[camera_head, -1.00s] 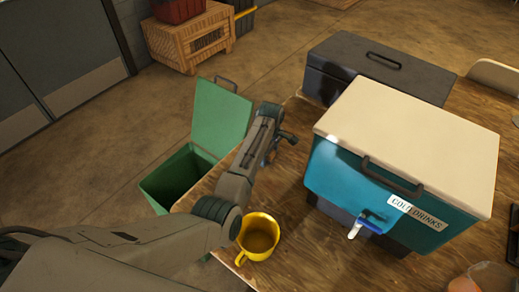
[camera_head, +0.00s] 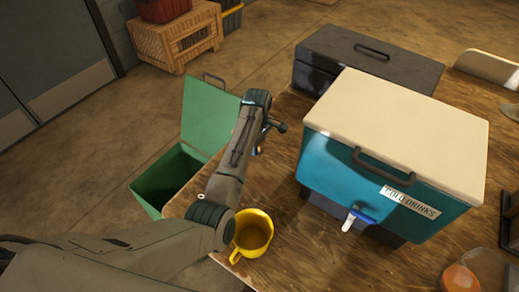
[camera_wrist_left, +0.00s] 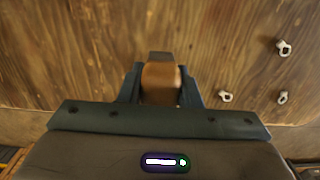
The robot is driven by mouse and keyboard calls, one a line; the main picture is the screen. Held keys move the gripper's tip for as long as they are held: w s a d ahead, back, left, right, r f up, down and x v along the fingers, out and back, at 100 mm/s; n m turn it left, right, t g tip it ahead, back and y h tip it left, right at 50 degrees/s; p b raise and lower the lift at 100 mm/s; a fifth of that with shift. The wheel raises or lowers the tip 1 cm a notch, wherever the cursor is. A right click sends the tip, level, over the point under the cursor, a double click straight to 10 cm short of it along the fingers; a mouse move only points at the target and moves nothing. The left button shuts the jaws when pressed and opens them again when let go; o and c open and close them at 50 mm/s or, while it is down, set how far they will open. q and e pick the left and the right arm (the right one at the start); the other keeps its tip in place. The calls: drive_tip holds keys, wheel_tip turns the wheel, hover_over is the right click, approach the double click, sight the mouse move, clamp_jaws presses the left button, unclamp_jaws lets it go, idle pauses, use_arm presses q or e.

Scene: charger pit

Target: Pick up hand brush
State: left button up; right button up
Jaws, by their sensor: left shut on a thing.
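My left gripper (camera_wrist_left: 161,85) is shut on a brown wooden piece, the visible part of the hand brush (camera_wrist_left: 161,76), in the left wrist view. A dark block shows just beyond it; bristles cannot be made out. In the head view my left arm reaches over the table's left edge, between the green bin and the teal cooler. There the wrist hides most of the gripper and brush. Whether the brush touches the table is unclear. My right gripper is not in view.
A yellow mug (camera_head: 253,234) stands beside my left forearm. The teal drinks cooler (camera_head: 330,165) with a tap is to the right, a dark box (camera_head: 335,50) behind it. A green open bin (camera_head: 210,115) stands left of the table. Small metal eyelets (camera_wrist_left: 284,47) lie on the wood.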

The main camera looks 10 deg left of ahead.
use_arm(q)
drive_tip(key=s+a, duration=0.2)
drive_tip(key=s, duration=0.2)
drive_tip(key=s+a+r, duration=0.1)
drive_tip(key=s+a, duration=0.1)
drive_tip(key=s, duration=0.2)
drive_tip(key=s+a, duration=0.2)
drive_tip(key=s, duration=0.2)
drive_tip(key=shift+s+r, duration=0.2)
drive_tip(key=shift+s, duration=0.15)
drive_tip(key=shift+s+a, duration=0.15)
drive_tip(key=shift+s, duration=0.3)
drive_tip(key=shift+f, duration=0.1)
